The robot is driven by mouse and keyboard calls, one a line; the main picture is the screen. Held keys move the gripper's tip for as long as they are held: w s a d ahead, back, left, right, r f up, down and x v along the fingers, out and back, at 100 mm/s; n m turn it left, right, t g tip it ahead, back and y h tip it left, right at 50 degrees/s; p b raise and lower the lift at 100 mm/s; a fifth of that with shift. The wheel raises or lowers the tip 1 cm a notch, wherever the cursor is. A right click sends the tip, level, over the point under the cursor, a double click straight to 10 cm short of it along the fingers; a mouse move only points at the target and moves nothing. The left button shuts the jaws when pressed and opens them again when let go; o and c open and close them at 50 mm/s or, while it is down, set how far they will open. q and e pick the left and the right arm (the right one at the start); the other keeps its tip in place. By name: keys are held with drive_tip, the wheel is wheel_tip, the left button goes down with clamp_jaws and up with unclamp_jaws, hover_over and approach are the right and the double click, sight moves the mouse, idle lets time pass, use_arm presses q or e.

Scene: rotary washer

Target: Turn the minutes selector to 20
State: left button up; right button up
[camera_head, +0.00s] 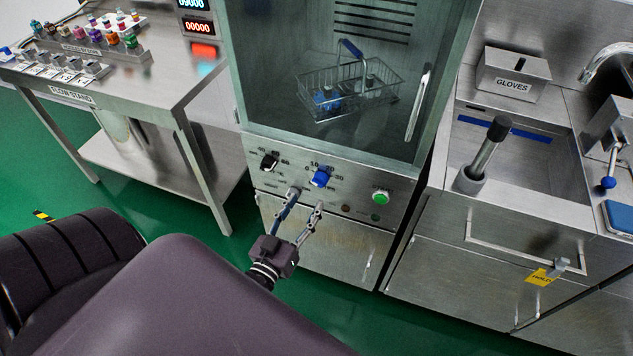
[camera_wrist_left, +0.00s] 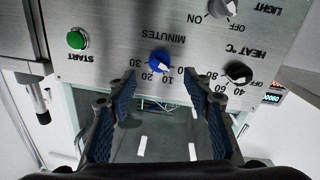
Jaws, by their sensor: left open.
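The minutes selector is a blue knob (camera_head: 320,177) on the washer's steel control panel. It also shows in the left wrist view (camera_wrist_left: 159,59), upside down, under the MINUTES label with numbers 0 to 30. A small white mark on the knob seems to point toward the 10, but it is too small to be sure. My left gripper (camera_head: 306,199) is open and empty just below the knob. In the left wrist view its two fingers (camera_wrist_left: 160,102) stand wide apart, with the knob ahead between them and not touched. My right gripper is out of view.
The black heat knob (camera_head: 269,162) and green start button (camera_head: 380,197) flank the selector. A wire basket (camera_head: 350,92) is behind the washer's glass door. A flow stand (camera_head: 165,85) is at left, and a sink counter (camera_head: 450,150) at right.

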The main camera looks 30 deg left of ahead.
sight(317, 185)
use_arm(q)
drive_tip(key=shift+w+a+r, duration=0.1)
drive_tip(key=shift+w+a, duration=0.05)
drive_tip(key=shift+w, duration=0.45)
drive_tip(key=shift+w+a+r, duration=0.1)
drive_tip(key=shift+w+a, duration=0.05)
drive_tip(key=shift+w, duration=0.45)
drive_tip(key=w, duration=0.3)
drive_tip(key=shift+w+a+f+p, duration=0.15)
drive_tip(key=shift+w+p, duration=0.15)
drive_tip(key=shift+w+a, duration=0.1)
drive_tip(key=shift+w, duration=0.6)
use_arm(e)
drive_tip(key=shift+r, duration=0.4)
use_arm(q)
drive_tip(key=shift+c, duration=0.4)
drive_tip(key=c, duration=1)
drive_tip(key=shift+c, duration=0.3)
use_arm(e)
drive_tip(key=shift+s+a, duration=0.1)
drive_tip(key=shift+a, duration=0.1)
